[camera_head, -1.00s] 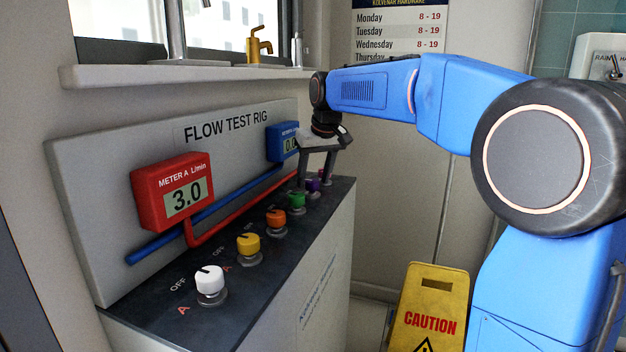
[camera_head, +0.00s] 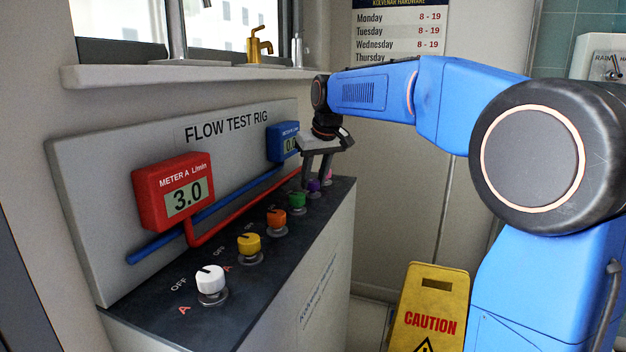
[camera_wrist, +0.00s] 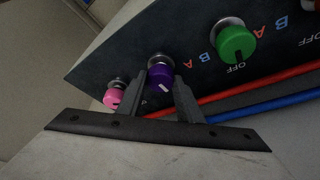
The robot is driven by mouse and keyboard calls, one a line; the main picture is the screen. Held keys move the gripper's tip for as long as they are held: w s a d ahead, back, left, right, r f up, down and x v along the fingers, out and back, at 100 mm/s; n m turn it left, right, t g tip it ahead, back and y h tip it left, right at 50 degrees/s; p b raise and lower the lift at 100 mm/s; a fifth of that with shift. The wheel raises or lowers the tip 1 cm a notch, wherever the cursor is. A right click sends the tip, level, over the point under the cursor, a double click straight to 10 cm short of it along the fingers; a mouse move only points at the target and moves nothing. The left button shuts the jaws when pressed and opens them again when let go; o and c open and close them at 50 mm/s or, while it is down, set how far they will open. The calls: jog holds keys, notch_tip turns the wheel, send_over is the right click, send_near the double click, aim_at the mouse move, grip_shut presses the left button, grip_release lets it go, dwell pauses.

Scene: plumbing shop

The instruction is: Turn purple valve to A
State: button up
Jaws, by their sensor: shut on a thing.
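The purple valve (camera_head: 313,186) is a round knob toward the far end of the dark panel top, partly hidden by my fingers in the head view. My gripper (camera_head: 316,178) reaches down over it. In the wrist view, the purple valve (camera_wrist: 160,73) sits between the two fingers of my gripper (camera_wrist: 163,82), which is shut on it. A pale pointer mark shows on the knob's face. A letter near this knob is mostly covered by a finger, so I cannot tell which setting the pointer faces. The red METER A (camera_head: 178,191) reads 3.0.
The green valve (camera_wrist: 236,43) and pink valve (camera_wrist: 113,97) flank the purple one closely. Orange (camera_head: 277,221), yellow (camera_head: 249,246) and white (camera_head: 211,281) valves stand nearer. The blue meter (camera_head: 284,142) is partly hidden behind my gripper. A yellow caution sign (camera_head: 430,305) stands on the floor.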

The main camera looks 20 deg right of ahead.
jog(key=n, duration=0.2)
jog(key=n+y, duration=0.1)
jog(key=n, duration=0.2)
jog(key=shift+w+d+n+g+y, duration=0.15)
jog(key=shift+d+n+g+y, duration=0.15)
jog(key=shift+g+y, duration=0.1)
jog(key=n+g, duration=0.1)
jog(key=n, duration=0.1)
jog(key=n+y, duration=0.1)
jog(key=n, duration=0.2)
jog(key=shift+w+d+n+g, duration=0.1)
jog(key=shift+w+n+g, duration=0.05)
jog(key=shift+n+g, duration=0.2)
jog(key=o, duration=1)
jog(key=shift+o, duration=0.2)
jog(key=v, duration=1.7)
jog(key=shift+w+d+y, duration=0.3)
jog(key=shift+d, duration=0.15)
jog(key=shift+r, duration=0.15)
